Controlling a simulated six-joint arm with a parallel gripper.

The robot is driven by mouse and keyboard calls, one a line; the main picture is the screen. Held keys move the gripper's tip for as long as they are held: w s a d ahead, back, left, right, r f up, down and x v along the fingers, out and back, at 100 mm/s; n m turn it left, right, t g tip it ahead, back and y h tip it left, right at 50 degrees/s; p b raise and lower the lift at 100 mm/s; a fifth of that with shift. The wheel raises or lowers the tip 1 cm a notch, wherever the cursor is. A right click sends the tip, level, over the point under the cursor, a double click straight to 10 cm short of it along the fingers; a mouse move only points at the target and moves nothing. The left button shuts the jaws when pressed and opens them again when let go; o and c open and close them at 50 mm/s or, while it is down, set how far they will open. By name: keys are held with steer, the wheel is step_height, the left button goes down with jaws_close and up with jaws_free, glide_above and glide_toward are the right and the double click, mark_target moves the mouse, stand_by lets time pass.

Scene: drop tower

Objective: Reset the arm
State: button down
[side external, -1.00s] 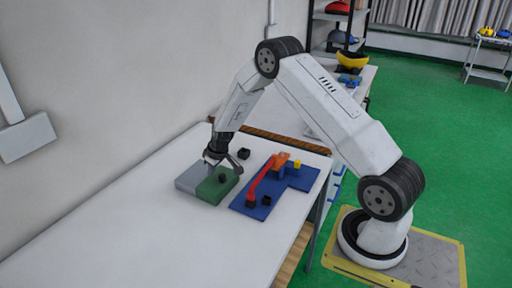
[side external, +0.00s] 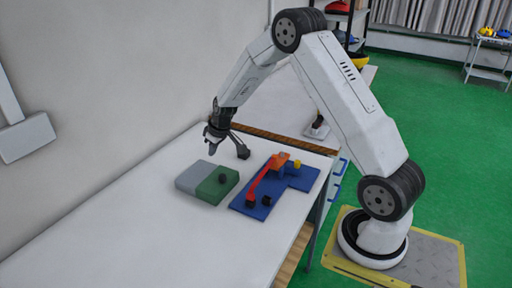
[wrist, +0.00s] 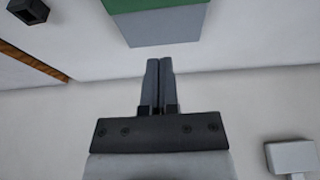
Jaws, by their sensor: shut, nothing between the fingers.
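My gripper (side external: 213,143) is raised above the white table in the side view, over the back of a grey and green block. It touches nothing. In the wrist view my gripper (wrist: 160,62) shows its two fingers side by side, shut and empty. In the wrist view only part of the grey and green block (wrist: 165,28) shows, at the top edge.
A blue base (side external: 250,208) with a red sloped track (side external: 262,182), an orange piece and a yellow cube (side external: 297,163) stands to the right. A dark cube (side external: 243,153) lies behind the grey and green block. The front of the white table (side external: 130,245) is clear.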

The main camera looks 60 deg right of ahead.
steer(key=shift+s+r, duration=0.2)
steer(key=shift+r, duration=0.3)
steer(key=s+a+r, duration=0.2)
steer(key=s+a, duration=0.6)
steer(key=s, duration=0.3)
steer(key=s+a+r+g, duration=0.1)
steer(key=s+a+r, duration=0.2)
steer(key=s+a, duration=0.5)
steer(key=s, duration=0.3)
steer(key=shift+s+a, duration=0.25)
steer(key=shift+a, duration=0.15)
